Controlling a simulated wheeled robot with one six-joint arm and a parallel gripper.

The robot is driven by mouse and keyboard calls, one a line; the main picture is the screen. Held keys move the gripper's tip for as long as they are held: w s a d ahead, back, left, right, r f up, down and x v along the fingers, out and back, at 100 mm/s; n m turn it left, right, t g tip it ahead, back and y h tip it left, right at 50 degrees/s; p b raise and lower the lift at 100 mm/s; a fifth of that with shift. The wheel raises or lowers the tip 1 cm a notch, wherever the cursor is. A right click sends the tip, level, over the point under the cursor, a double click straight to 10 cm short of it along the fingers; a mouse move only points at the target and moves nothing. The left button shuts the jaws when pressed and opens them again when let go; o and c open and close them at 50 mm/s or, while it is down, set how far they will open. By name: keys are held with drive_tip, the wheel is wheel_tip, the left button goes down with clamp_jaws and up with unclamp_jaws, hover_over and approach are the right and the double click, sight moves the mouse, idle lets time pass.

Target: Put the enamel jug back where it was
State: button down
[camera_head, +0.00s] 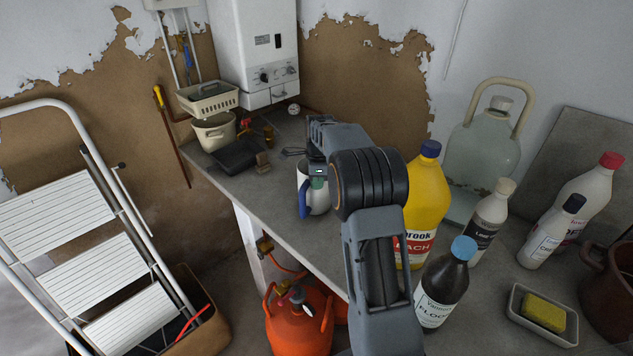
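The enamel jug (304,179), white with a blue handle on its left side, is upright near the front edge of the grey worktop, left of my arm's big dark joint. My arm covers its upper right part.
A yellow bottle (427,205) and a dark blue-capped bottle (441,291) stand close right of my arm. A glass demijohn (484,152), white bottles and a sponge dish (515,306) are farther right. A dark tray (235,154) and a cream pot (214,133) stand at the far left end.

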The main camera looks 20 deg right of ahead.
drive_tip(key=c, duration=1.8)
unclamp_jaws()
drive_tip(key=shift+f, duration=0.15)
drive_tip(key=o, duration=0.5)
drive_tip(key=r, duration=1.2)
drive_tip(key=shift+s+d, duration=0.15)
drive_tip(key=shift+d, duration=0.05)
drive_tip(key=s+a+r+n+t, duration=0.1)
drive_tip(key=s+a+r+n, duration=0.25)
drive_tip(key=s+n, duration=0.2)
drive_tip(key=s+a+f+n+t, duration=0.1)
drive_tip(key=s+a+f+n, duration=0.1)
drive_tip(key=s+n, duration=0.3)
drive_tip(key=s+a+f+n+t, duration=0.1)
drive_tip(key=s+a+f+n, duration=0.2)
drive_tip(key=s+n, duration=0.3)
drive_tip(key=s+a+f+n+t, duration=0.1)
drive_tip(key=s+a+f+n, duration=0.2)
drive_tip(key=s, duration=0.8)
drive_tip(key=shift+f+n, duration=0.3)
drive_tip(key=shift+n, duration=0.95)
